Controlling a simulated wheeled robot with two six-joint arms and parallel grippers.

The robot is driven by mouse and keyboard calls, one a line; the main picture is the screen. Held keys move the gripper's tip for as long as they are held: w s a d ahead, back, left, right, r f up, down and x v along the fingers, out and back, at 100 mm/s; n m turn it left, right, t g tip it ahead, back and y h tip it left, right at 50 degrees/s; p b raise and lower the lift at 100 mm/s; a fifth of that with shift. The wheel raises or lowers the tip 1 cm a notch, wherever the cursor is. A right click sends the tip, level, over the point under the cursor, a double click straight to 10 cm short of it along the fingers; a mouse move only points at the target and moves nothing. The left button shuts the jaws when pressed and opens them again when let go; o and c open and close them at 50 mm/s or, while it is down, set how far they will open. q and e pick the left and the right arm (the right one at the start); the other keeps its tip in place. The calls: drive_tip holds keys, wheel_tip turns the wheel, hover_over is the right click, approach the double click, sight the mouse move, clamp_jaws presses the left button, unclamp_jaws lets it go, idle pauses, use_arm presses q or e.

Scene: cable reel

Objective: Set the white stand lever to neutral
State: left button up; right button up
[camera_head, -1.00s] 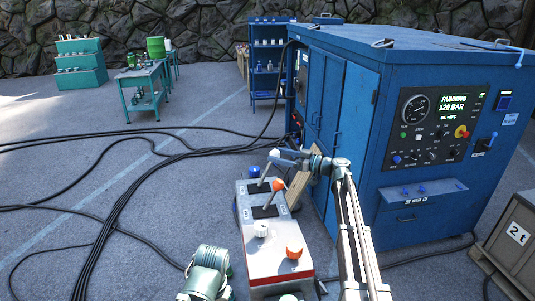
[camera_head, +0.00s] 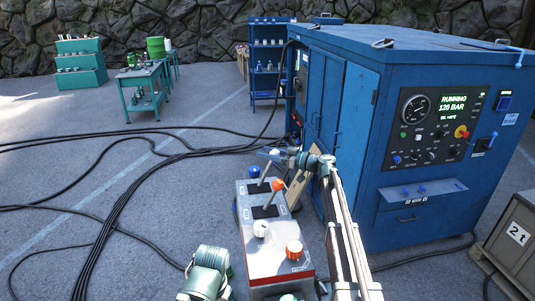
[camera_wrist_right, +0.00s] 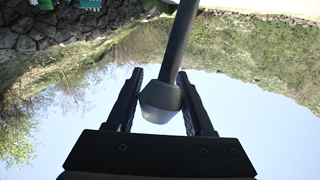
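The control stand (camera_head: 278,258) is a white and red console with two levers in dark slots. The far lever (camera_head: 264,174) rises from its slot, and its top is hidden at my right gripper (camera_head: 274,154). The nearer lever (camera_head: 270,194) has an orange knob and leans to the right. In the right wrist view the far lever's pale grey knob (camera_wrist_right: 160,103) and dark rod sit between the fingers of my right gripper (camera_wrist_right: 162,100).
A large blue machine (camera_head: 349,140) is close on the right. Black cables (camera_head: 120,200) cross the floor at left. A crate (camera_head: 515,240) stands at right.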

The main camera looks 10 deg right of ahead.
clamp_jaws()
drive_tip(key=a+p, duration=0.2)
drive_tip(key=a, duration=0.4)
drive_tip(key=shift+s+n+g+h, duration=0.15)
drive_tip(key=shift+n+g+h, duration=0.15)
drive_tip(key=shift+n+h, duration=0.1)
drive_tip(key=o, duration=0.8)
unclamp_jaws()
drive_tip(key=shift+r, duration=0.1)
